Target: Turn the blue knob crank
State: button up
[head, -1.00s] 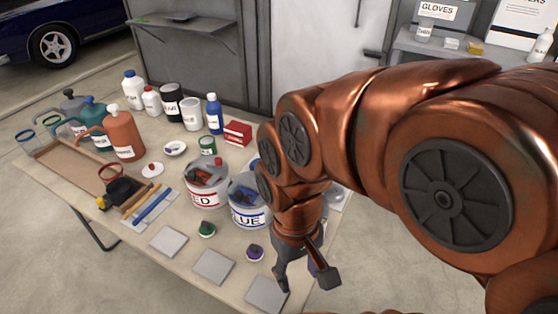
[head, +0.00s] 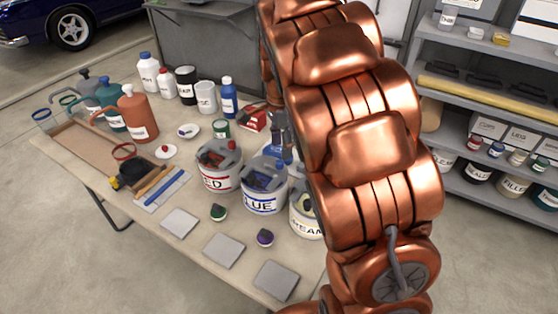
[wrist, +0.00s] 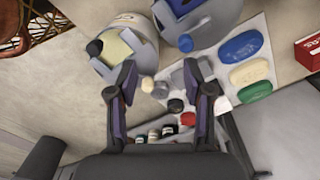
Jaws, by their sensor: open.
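The can labelled BLUE (head: 264,203) stands on the table between the RED can and the cream can. Its grey lid has an opening showing dark blue. In the wrist view, part of this can (wrist: 205,18) is at the top, with a small blue knob (wrist: 185,43) at its near edge. The crank arm is hard to make out. My gripper (wrist: 167,92) is open and empty, its two fingers spread below the cans in the wrist view, apart from the knob. In the head view, my arm hides most of the gripper behind the cans.
The RED can (head: 219,180) stands to the left and the cream can (head: 305,222) to the right, partly behind my arm. A cream can (wrist: 125,48) with a dark knob shows in the wrist view. Coloured oval pieces lie on a white sheet (wrist: 222,58). A red box (head: 254,119) stands behind.

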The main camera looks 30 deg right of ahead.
aim_at(280, 161)
jog(key=w, duration=0.1)
jog(key=w+d+f+m, duration=0.1)
jog(key=w+m, duration=0.1)
jog(key=w, duration=0.1)
jog(key=shift+d+f, duration=0.2)
jog(key=shift+f, duration=0.2)
jog(key=shift+f+p, duration=1.1)
jog(key=shift+f, duration=2.7)
grip_shut()
